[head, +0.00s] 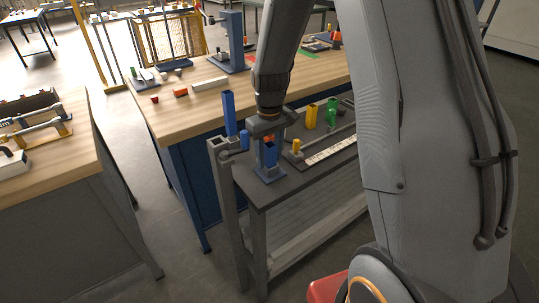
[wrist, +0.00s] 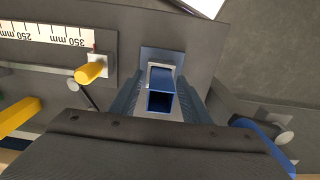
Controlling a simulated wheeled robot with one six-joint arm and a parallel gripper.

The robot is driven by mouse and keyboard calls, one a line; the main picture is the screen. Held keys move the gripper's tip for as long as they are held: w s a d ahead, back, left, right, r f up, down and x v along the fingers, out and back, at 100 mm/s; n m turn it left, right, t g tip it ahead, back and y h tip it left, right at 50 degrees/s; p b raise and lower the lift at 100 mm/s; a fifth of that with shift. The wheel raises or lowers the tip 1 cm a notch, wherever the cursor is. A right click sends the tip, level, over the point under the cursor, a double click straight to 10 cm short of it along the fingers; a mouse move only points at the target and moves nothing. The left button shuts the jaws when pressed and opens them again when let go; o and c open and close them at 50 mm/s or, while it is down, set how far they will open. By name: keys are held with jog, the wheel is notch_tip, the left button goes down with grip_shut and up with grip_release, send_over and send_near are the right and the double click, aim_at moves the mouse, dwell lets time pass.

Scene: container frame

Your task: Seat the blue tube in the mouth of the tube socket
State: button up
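The blue tube (wrist: 161,80) is square and hollow. In the wrist view its open near end faces me, between the two fingers of my gripper (wrist: 160,100), which are shut on it. In the head view my gripper (head: 268,140) points down over the tube socket (head: 270,174), at the near left end of the narrow dark bench. The socket's plate (wrist: 176,56) and pale mouth show behind the tube in the wrist view. The tube's far end lines up with the mouth. Fingers and tube hide how far in it is.
A tall blue upright piece (head: 229,112) stands just left of my gripper. A yellow-topped stop (head: 296,146) and a ruler (head: 330,150) lie to the right. A yellow block (head: 311,116) and a green piece (head: 332,112) stand behind on the bench.

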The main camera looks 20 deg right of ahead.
jog(key=shift+r, duration=0.15)
notch_tip(320, 180, up, 8)
jog(key=b, duration=0.2)
jog(key=shift+f, duration=0.25)
dwell(0.4)
